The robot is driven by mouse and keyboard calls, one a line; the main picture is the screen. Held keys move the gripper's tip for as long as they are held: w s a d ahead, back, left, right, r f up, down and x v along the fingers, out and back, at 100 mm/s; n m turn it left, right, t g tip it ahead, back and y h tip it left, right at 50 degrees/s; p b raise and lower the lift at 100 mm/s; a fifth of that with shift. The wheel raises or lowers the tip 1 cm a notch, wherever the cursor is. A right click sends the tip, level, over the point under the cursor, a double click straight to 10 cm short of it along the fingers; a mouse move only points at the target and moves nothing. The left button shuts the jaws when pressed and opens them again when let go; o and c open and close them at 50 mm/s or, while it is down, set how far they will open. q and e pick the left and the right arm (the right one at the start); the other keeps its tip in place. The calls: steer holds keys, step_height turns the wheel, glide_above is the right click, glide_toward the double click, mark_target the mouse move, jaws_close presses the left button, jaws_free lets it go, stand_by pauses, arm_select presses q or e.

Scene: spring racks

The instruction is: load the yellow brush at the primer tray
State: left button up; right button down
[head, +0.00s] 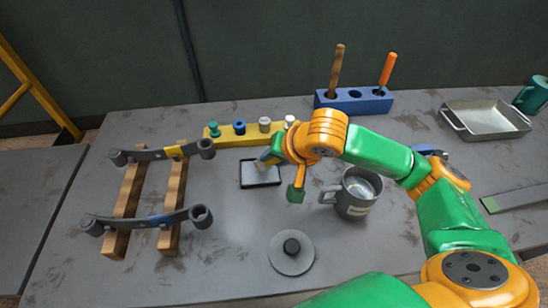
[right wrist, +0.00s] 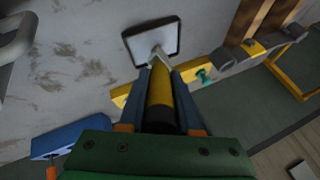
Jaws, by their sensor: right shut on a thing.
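The yellow brush (right wrist: 160,88) is held between the two fingers of my right gripper (right wrist: 161,78) in the right wrist view. Its pale tip points down at the primer tray (right wrist: 132,36), a small dark-rimmed tray with a pale inside. The tip appears over or in the tray; I cannot tell whether it touches the contents. In the head view the tray (head: 262,180) lies on the grey table, and my right gripper (head: 268,158) is at its back right edge, partly hiding the brush. My left gripper is not in view.
A yellow holder (head: 232,138) with several knobs stands behind the tray. A grey mug (head: 356,197) is to the right. Leaf springs (head: 165,218) on wooden rails lie left, a grey lidded disc (head: 291,258) in front. A blue block (head: 360,104) holds two handled tools.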

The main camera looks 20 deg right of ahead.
steer(key=shift+f+b, duration=0.3)
steer(key=shift+f, duration=0.2)
stand_by(0.8)
steer(key=shift+s+p, duration=0.1)
steer(key=shift+p, duration=0.35)
stand_by(1.2)
step_height(320, 180, up, 7)
steer(key=p, duration=0.9)
steer(key=shift+r, duration=0.15)
steer(key=shift+f, duration=0.2)
